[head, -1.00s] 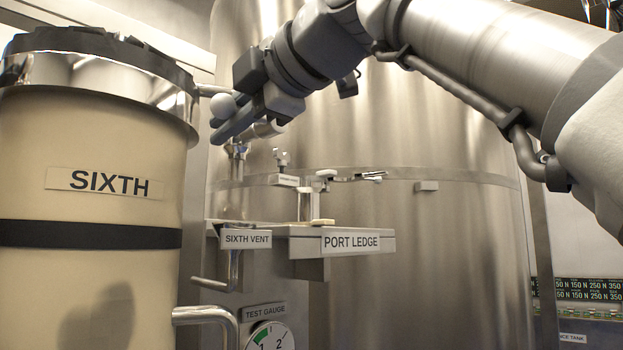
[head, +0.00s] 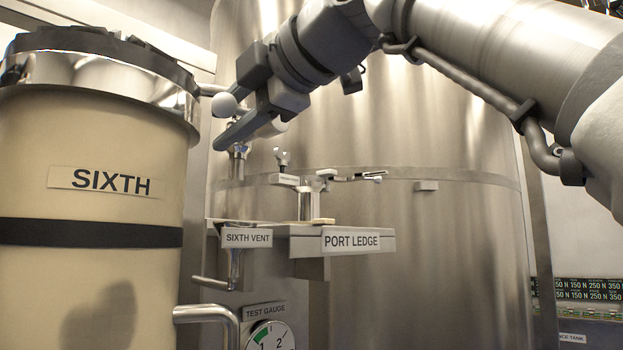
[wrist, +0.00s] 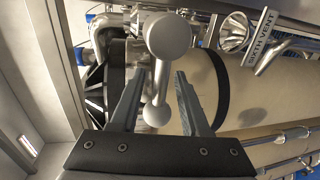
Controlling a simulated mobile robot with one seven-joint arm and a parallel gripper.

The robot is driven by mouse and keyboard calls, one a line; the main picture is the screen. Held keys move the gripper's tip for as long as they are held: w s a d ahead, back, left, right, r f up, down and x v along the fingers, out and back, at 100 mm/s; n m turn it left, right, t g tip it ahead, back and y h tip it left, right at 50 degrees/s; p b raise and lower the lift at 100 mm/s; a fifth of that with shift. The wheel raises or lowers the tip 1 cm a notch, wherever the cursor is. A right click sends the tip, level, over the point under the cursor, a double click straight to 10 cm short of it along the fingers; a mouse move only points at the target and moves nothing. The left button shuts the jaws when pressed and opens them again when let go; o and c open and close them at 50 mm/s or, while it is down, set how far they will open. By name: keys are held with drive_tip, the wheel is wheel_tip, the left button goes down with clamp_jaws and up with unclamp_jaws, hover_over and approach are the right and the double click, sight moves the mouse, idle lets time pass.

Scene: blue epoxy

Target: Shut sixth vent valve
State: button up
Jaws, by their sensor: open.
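A pale bar handle with ball ends (wrist: 157,88) lies between my gripper's fingers in the wrist view. In the head view one ball end (head: 224,104) shows beside the fingers, at the pipe from the SIXTH vessel (head: 90,270). My gripper (wrist: 160,76) is open around the bar, with a visible gap to the right finger; contact on the left is unclear. The gripper (head: 227,124) also shows in the head view, partly hiding the handle. The SIXTH VENT label (head: 247,238) hangs on the ledge below; the label (wrist: 262,38) also shows in the wrist view.
The port ledge (head: 352,241) carries a small clamp-like fixture (head: 307,190) below my gripper. The vessel's dark lid (head: 100,42) is close on the left. A large steel tank (head: 440,250) stands behind. A test gauge (head: 270,336) sits low.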

drive_tip(key=v, duration=1.6)
drive_tip(key=shift+s+d+r, duration=0.2)
drive_tip(key=shift+s+d, duration=0.05)
drive_tip(key=w+d+f+m+h, duration=0.25)
drive_tip(key=f+m, duration=0.25)
drive_tip(key=f, duration=0.3)
drive_tip(key=w+d+f+m+h, duration=0.2)
drive_tip(key=w+f+m, duration=0.1)
drive_tip(key=f+m, duration=0.3)
drive_tip(key=w+d+f+m+h, duration=0.2)
drive_tip(key=w+f+m, duration=0.15)
drive_tip(key=f, duration=0.55)
drive_tip(key=s+d+f+m+g+h, duration=0.1)
drive_tip(key=f+m, duration=0.3)
drive_tip(key=f, duration=0.7)
drive_tip(key=s+d+f+m+g+h, duration=0.2)
drive_tip(key=s+d+f+m, duration=0.2)
drive_tip(key=f, duration=0.7)
drive_tip(key=s+d+f+m+g+h, duration=0.1)
drive_tip(key=f+m, duration=0.4)
drive_tip(key=f, duration=0.7)
drive_tip(key=shift+s+d+g+h, duration=0.4)
drive_tip(key=shift+s+d+h, duration=0.35)
drive_tip(key=shift+s+d, duration=0.35)
drive_tip(key=shift+a, duration=0.15)
